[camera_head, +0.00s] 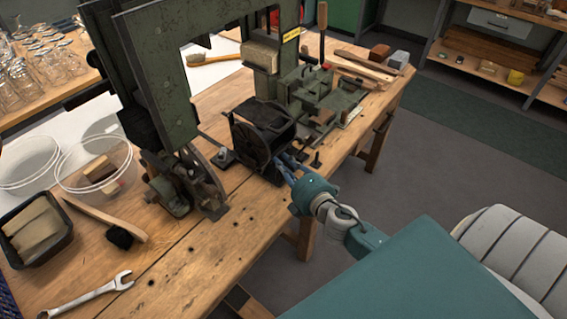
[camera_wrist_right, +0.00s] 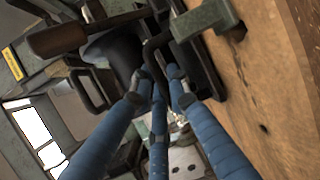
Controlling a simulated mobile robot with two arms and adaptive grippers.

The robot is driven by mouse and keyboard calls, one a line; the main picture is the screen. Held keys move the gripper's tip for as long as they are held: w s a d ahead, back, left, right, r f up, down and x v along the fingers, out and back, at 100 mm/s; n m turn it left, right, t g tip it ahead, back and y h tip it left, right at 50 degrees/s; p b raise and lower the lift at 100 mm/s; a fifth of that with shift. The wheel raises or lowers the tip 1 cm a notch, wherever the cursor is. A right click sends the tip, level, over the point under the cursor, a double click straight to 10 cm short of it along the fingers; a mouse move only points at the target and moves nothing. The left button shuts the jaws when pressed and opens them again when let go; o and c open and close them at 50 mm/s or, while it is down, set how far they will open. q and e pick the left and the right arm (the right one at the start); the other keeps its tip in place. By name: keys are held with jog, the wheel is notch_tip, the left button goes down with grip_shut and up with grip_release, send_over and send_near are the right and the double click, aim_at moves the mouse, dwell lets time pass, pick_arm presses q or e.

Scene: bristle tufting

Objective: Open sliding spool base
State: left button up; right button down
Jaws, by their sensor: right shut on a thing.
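The tufting machine (camera_head: 160,75) stands on the wooden bench. Its dark, boxy spool base (camera_head: 250,143) sits low at the bench's front edge. My right gripper (camera_head: 283,163) reaches in from the lower right to the near right side of this base. In the right wrist view its blue fingers (camera_wrist_right: 158,85) close together at a dark, bent handle (camera_wrist_right: 150,52), and they appear shut on it. The fingers partly hide the grip itself. How far the base is slid out cannot be told. My left gripper is not in view.
A wrench (camera_head: 85,296), a brush (camera_head: 110,225) and a black tray (camera_head: 35,230) lie on the bench (camera_head: 215,260) at the left. Clear tubs stand behind them. Wooden tools and blocks (camera_head: 380,52) lie at the back right.

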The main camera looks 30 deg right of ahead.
jog(key=c, duration=1.9)
grip_release()
jog(key=s, duration=0.4)
jog(key=s+r, duration=0.1)
jog(key=s, duration=0.2)
jog(key=s+r, duration=0.1)
jog(key=s, duration=0.3)
jog(key=shift+s+a+r, duration=0.1)
jog(key=shift+s+a, duration=0.25)
